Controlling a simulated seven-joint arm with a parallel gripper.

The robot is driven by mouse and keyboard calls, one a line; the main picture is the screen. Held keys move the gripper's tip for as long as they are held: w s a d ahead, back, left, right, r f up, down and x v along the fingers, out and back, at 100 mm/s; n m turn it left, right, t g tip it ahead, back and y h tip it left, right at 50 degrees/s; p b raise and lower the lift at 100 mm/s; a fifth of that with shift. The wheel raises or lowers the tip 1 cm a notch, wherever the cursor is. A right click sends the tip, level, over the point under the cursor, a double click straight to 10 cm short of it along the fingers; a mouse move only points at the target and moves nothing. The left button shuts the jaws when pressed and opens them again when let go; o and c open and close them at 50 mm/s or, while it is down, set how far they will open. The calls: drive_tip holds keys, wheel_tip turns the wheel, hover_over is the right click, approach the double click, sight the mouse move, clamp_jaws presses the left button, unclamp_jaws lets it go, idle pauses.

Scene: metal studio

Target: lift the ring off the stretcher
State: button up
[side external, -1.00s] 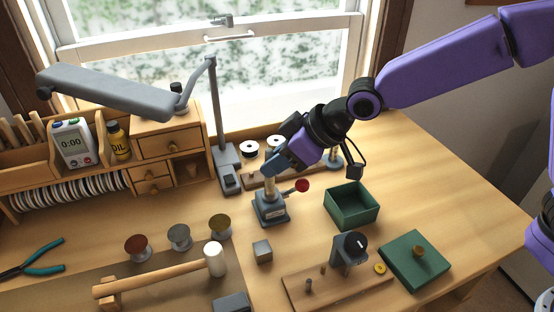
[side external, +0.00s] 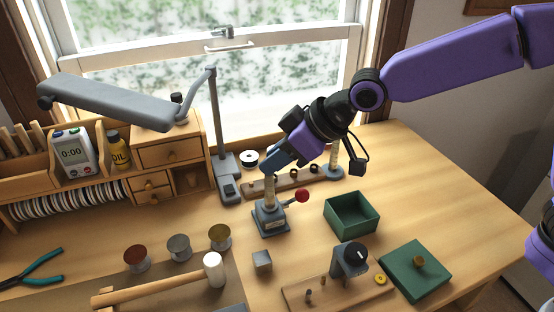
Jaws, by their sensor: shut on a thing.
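The stretcher (side external: 270,222) is a small grey-blue stand with a pale upright post (side external: 269,191) and a side lever ending in a red ball (side external: 302,196). It stands upright in the middle of the bench. My gripper (side external: 271,171) points down at the top of the post, with its fingers shut on the ring. The ring itself is too small and too covered by the fingers to make out. I cannot tell whether it still surrounds the post tip or is clear of it.
An open green box (side external: 352,226) stands to the right, with its lid (side external: 415,270) in front. A lamp stand (side external: 222,150) rises close on the left. A wooden rail (side external: 290,183) lies behind. A small grey block (side external: 262,262) and a mallet (side external: 165,284) lie in front.

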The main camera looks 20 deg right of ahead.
drive_tip(key=shift+r, duration=0.65)
drive_tip(key=shift+r, duration=0.1)
wheel_tip(320, 180, up, 2)
drive_tip(key=shift+r, duration=0.1)
